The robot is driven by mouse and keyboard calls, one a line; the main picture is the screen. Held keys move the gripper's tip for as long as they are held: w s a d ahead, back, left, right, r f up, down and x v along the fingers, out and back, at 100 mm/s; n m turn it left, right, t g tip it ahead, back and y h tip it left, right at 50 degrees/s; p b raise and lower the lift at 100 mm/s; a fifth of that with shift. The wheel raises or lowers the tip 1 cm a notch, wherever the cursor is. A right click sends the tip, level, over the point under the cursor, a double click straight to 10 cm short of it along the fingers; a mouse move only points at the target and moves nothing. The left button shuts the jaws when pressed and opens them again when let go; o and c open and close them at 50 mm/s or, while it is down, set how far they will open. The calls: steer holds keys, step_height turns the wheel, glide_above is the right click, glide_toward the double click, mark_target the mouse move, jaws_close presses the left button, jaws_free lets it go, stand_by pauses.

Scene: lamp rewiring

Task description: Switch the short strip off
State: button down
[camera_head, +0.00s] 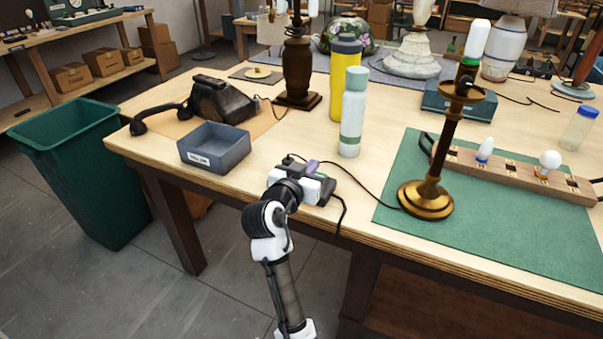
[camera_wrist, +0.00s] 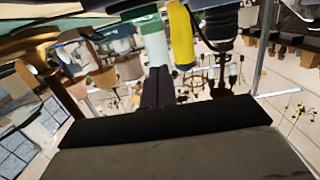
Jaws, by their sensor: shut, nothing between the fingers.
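The short strip (camera_head: 329,186) is a small dark block near the front edge of the wooden workbench. A purple piece (camera_head: 311,167) shows on it, and black cords run from it. My gripper (camera_head: 304,181) is at the strip and covers much of it in the head view. Whether they touch cannot be told. The strip's switch cannot be made out. In the wrist view two dark fingers (camera_wrist: 158,88) show close together, shut and empty. The strip is not clearly recognisable there.
A grey open bin (camera_head: 215,148) stands left of the strip. A white-green bottle (camera_head: 353,115) and a yellow bottle (camera_head: 345,75) stand behind it. To the right, a brass lamp (camera_head: 436,165) stands on a green mat (camera_head: 480,235).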

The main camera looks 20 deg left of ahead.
steer(key=shift+w+d, duration=0.1)
steer(key=shift+w, duration=0.95)
step_height(320, 180, down, 3)
steer(key=shift+r+p, duration=0.1)
steer(key=shift+p, duration=0.3)
steer(key=shift+w+f, duration=0.15)
steer(key=shift+f, duration=0.55)
steer(key=shift+r+p, duration=0.1)
steer(key=shift+p, duration=0.3)
